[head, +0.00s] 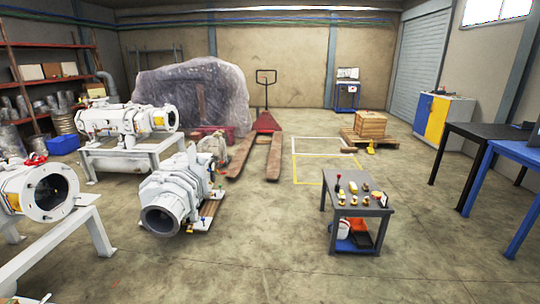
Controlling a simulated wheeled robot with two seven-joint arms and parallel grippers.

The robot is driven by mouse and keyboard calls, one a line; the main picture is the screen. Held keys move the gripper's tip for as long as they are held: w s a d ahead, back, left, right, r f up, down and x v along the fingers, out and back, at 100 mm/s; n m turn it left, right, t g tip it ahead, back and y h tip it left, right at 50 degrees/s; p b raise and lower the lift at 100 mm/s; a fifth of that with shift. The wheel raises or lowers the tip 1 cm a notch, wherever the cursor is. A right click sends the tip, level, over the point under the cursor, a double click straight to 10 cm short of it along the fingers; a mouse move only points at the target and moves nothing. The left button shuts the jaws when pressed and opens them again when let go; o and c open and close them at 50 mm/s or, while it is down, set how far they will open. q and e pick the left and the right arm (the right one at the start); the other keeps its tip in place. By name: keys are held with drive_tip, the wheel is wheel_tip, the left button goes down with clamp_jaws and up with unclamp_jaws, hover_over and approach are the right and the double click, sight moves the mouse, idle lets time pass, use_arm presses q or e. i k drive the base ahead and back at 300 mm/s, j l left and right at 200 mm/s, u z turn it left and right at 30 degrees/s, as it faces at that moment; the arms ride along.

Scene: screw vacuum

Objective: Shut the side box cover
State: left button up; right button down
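I cannot make out a side box or its cover for certain at this distance. White vacuum machines stand on the left: one on a stand at the back (125,119), one cut off by the left edge (40,190), and one low near the floor in the middle (175,195). Each shows a round flanged opening facing me or to the right. Neither of my grippers is in view.
A small grey table (358,192) with several small parts stands right of centre. A red pallet jack (265,125), a wooden crate (370,124) and a blue-yellow cabinet (440,118) stand farther back. Dark and blue tables line the right. The front centre floor is clear.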

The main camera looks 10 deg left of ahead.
sight(191, 153)
drive_tip(key=i+j+u, duration=0.15)
drive_tip(key=i, duration=0.45)
drive_tip(key=i+u, duration=0.1)
drive_tip(key=i, duration=0.45)
drive_tip(key=i+u, duration=0.15)
drive_tip(key=i, duration=0.45)
drive_tip(key=i+l+u, duration=0.15)
drive_tip(key=i, duration=0.4)
drive_tip(key=i+l+u, duration=0.15)
drive_tip(key=i, duration=0.45)
